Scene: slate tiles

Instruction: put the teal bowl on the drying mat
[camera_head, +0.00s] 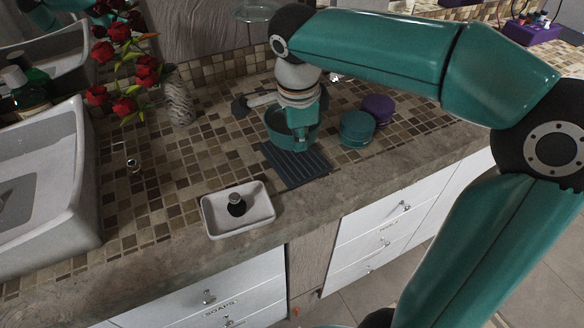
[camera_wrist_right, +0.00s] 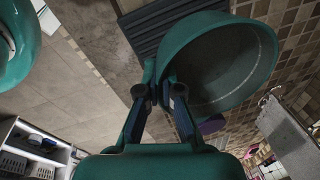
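The teal bowl (camera_head: 273,122) is at the back edge of the dark ribbed drying mat (camera_head: 297,167) in the head view. The bowl also shows in the right wrist view (camera_wrist_right: 225,60), with its open inside facing the camera. My right gripper (camera_head: 300,143) reaches down at the bowl's near side. In the wrist view the right gripper (camera_wrist_right: 157,88) has one finger inside the bowl and one outside, shut on its rim. The mat shows behind the bowl (camera_wrist_right: 160,25). The head view does not show clearly whether the bowl touches the mat. My left gripper is in neither view.
A teal round container (camera_head: 357,129) and a purple one (camera_head: 378,108) stand right of the mat. A grey dish (camera_head: 215,218) with a dark object sits at the front edge. A vase (camera_head: 180,100) of red roses and a sink (camera_head: 75,190) are left. The front part of the mat is bare.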

